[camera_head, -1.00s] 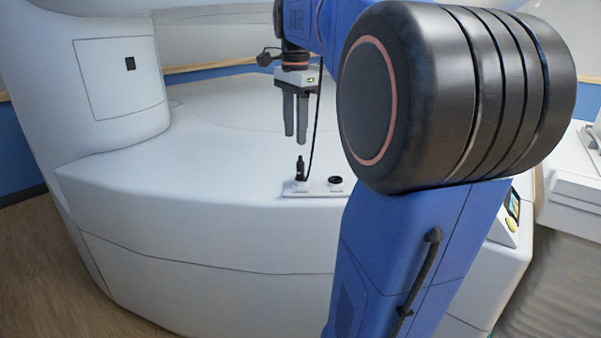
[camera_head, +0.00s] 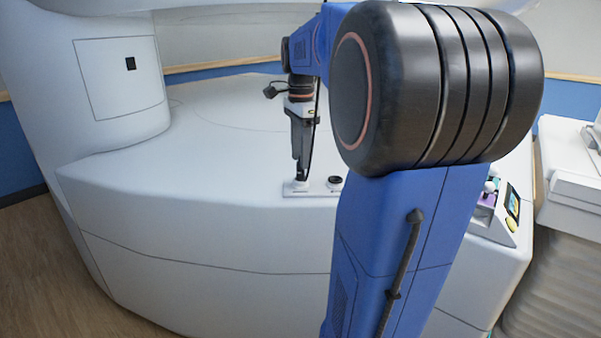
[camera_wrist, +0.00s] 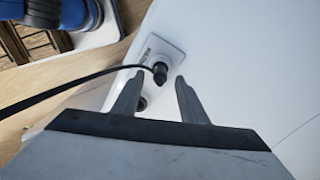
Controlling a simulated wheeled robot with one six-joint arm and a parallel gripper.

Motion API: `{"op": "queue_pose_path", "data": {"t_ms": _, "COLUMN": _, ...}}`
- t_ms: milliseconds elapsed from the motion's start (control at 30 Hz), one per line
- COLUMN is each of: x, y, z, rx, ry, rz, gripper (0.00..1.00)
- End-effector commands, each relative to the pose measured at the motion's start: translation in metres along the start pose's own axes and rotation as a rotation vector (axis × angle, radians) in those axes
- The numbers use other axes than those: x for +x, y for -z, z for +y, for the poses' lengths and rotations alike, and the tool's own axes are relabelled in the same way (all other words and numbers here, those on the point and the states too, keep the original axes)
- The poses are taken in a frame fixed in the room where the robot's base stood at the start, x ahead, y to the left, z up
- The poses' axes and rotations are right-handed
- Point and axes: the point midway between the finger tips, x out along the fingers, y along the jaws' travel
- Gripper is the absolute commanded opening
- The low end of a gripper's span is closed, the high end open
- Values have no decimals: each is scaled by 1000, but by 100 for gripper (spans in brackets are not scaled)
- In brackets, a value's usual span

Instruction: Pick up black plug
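The black plug (camera_wrist: 160,74) stands in the white socket plate (camera_wrist: 165,50), with a black cable running from it to the left in the wrist view. In the head view the plug is mostly hidden behind my fingers, above the plate (camera_head: 318,190). My gripper (camera_wrist: 159,82) is open, fingers pointing down toward the plate. In the wrist view the plug shows in the gap between the two fingertips. It is not gripped; I cannot tell whether a finger touches it.
A second dark round socket (camera_head: 335,181) sits on the same plate, right of the plug. The plate lies at the front edge of a broad white magnet bed (camera_head: 200,170). A control box (camera_head: 508,215) with a screen stands at the right. The bed to the left is clear.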

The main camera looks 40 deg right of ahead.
Motion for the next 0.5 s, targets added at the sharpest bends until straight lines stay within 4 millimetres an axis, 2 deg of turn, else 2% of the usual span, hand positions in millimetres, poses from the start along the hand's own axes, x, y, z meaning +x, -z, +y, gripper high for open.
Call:
{"op": "queue_pose_path", "data": {"t_ms": 200, "x": 27, "y": 0, "z": 0, "rx": 0, "ry": -1, "rz": 0, "gripper": 39}}
{"op": "queue_pose_path", "data": {"t_ms": 500, "x": 31, "y": 0, "z": 0, "rx": 0, "ry": 0, "rz": 0, "gripper": 39}}
